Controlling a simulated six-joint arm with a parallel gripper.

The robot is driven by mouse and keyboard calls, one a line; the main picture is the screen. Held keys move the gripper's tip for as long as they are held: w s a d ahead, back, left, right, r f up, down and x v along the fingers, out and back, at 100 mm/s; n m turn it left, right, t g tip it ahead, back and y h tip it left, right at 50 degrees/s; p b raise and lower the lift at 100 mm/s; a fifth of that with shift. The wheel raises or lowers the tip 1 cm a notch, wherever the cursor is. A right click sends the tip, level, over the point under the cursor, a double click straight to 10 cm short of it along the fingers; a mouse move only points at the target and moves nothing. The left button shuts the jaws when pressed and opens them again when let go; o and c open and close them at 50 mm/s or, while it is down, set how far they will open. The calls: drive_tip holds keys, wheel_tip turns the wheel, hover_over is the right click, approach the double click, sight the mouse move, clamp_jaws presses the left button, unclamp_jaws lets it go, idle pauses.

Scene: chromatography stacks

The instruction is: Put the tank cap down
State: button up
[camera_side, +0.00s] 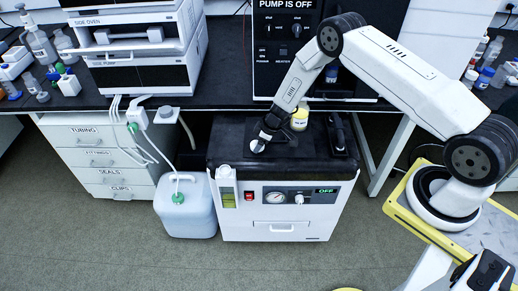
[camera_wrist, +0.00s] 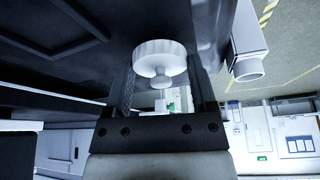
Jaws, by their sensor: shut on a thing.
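The tank cap (camera_wrist: 160,56) is a white, ridged round cap with a narrower stem, seen between my fingers in the wrist view. My gripper (camera_wrist: 163,82) is shut on it. In the side view my gripper (camera_side: 259,145) is low over the left part of the black top of the white pump unit (camera_side: 270,228). The cap is small there, and I cannot tell whether it touches the top. A white tank neck (camera_side: 226,172) stands uncapped at the unit's front left corner. A white neck also shows at the right of the wrist view (camera_wrist: 249,69).
A yellow-labelled bottle (camera_side: 299,119) stands behind my gripper on the black top. A dark object (camera_side: 338,137) lies at the right of the top. A white jug (camera_side: 186,207) with tubing stands on the floor at left. The front middle of the top looks clear.

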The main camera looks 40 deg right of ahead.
drive_tip(key=shift+f, duration=0.6)
drive_tip(key=shift+f, duration=0.1)
drive_tip(key=o, duration=1.1)
drive_tip(key=shift+v, duration=6.15)
